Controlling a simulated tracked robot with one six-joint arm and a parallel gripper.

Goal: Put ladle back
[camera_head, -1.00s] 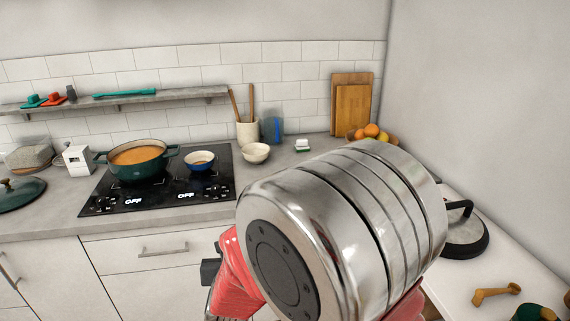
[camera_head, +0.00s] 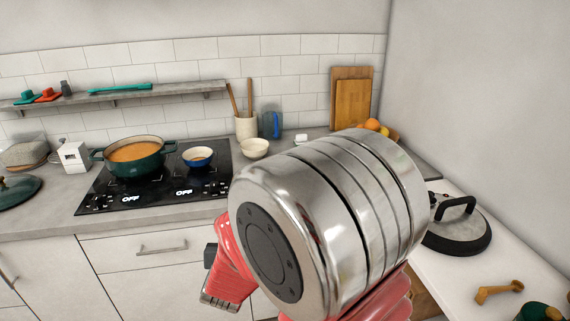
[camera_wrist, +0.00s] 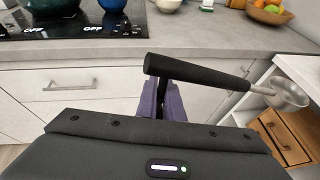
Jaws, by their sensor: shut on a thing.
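The ladle (camera_wrist: 208,73) shows in the wrist view. It has a thick black handle and a silver metal bowl (camera_wrist: 289,92) at its right end. My gripper (camera_wrist: 163,101) has its purple fingers shut on the handle near its left end. The handle lies across the picture, sloping down to the right, in front of the counter edge and the white drawers. In the head view my own silver arm link fills the middle, and I cannot make out the ladle there.
A green pot (camera_head: 136,158) and a blue bowl (camera_head: 198,157) stand on the black cooktop (camera_head: 160,194). A black-handled lid (camera_head: 456,235) lies on the right counter. A wall shelf (camera_head: 150,96) runs above.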

